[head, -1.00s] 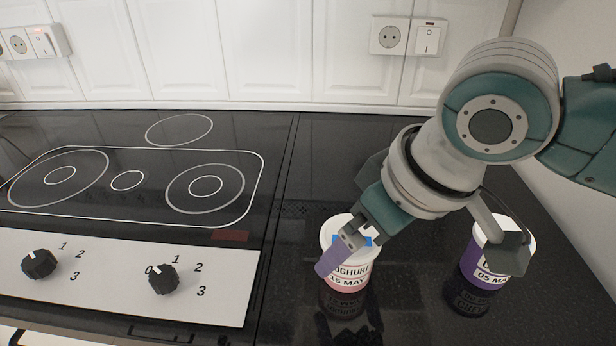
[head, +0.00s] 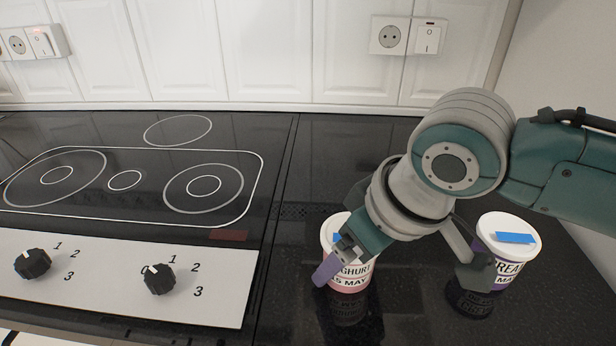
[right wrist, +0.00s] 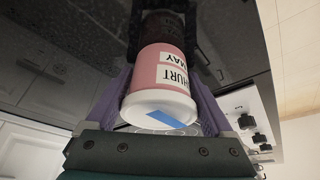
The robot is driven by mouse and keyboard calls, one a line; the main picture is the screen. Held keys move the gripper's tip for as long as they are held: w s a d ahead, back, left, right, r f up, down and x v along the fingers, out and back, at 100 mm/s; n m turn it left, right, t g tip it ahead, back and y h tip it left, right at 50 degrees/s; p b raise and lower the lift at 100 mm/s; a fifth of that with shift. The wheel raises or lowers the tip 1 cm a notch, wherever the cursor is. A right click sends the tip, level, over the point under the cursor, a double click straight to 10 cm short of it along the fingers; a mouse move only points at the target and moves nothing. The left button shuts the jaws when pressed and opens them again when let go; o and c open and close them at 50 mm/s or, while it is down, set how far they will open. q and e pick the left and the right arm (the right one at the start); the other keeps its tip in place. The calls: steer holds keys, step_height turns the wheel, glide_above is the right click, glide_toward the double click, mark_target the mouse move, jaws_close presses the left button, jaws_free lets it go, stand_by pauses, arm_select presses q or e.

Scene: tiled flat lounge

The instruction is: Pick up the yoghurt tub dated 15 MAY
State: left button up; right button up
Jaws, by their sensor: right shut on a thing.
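The yoghurt tub (head: 352,271) has a white lid with a blue strip and a pink side. Its partly covered label reads "...GHURT" and "...5 MAY". It stands upright on the dark worktop. My right gripper (head: 346,262) comes from above right, with one purple finger on the tub's left side; the other finger is hidden. In the right wrist view the tub (right wrist: 160,75) sits between both purple fingers, which are shut on it. My left gripper is not in view.
A purple cream tub (head: 511,268) with a white lid and blue strip stands to the right, its label partly behind part of my right arm. A glass hob (head: 130,190) with black knobs is on the left. Wall sockets (head: 388,36) are at the back.

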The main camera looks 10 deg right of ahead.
steer(key=c, duration=0.5)
steer(key=shift+r, duration=0.1)
